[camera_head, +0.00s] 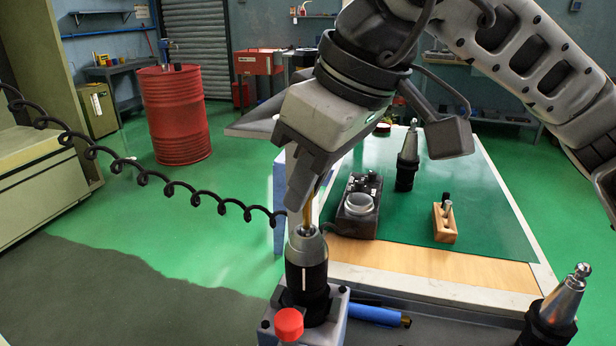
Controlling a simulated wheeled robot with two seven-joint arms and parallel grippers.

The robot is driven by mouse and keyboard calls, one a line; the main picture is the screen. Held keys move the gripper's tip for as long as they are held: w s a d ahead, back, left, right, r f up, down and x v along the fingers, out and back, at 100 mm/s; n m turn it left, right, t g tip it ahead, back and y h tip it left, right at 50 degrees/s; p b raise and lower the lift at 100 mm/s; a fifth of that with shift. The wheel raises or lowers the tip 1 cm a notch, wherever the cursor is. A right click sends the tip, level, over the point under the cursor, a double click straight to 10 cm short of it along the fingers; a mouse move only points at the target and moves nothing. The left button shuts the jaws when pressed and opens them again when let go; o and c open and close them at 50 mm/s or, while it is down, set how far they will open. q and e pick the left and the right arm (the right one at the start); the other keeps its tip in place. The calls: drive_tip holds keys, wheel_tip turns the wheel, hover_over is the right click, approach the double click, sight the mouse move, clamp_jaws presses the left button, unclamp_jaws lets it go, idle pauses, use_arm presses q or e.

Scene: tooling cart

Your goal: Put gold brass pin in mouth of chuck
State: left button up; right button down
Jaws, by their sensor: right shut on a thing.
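The chuck (306,262) stands upright, grey on top and black below, in a grey fixture at the bottom centre, with its mouth facing up. My right gripper (308,190) is above it, pointing down, shut on the gold brass pin (308,214). A short length of the pin shows below the fingers, roughly upright. Its lower end meets the chuck's mouth in the picture; I cannot tell whether it is inside the mouth or just over it. The pin's upper part is hidden by the fingers. My left gripper is not in view.
A red knob (289,324) sits in front of the chuck. A black device with a round cup (359,204), a wooden block (445,222) with pins and a tool holder (408,160) stand on the green mat (480,215). Another holder (556,308) is at lower right. A coiled cable (180,192) hangs at left.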

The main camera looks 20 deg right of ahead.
drive_tip(key=shift+f+b, duration=0.9)
drive_tip(key=shift+f, duration=0.2)
idle(0.3)
idle(0.4)
drive_tip(key=c, duration=1.3)
unclamp_jaws()
drive_tip(key=shift+c, duration=0.2)
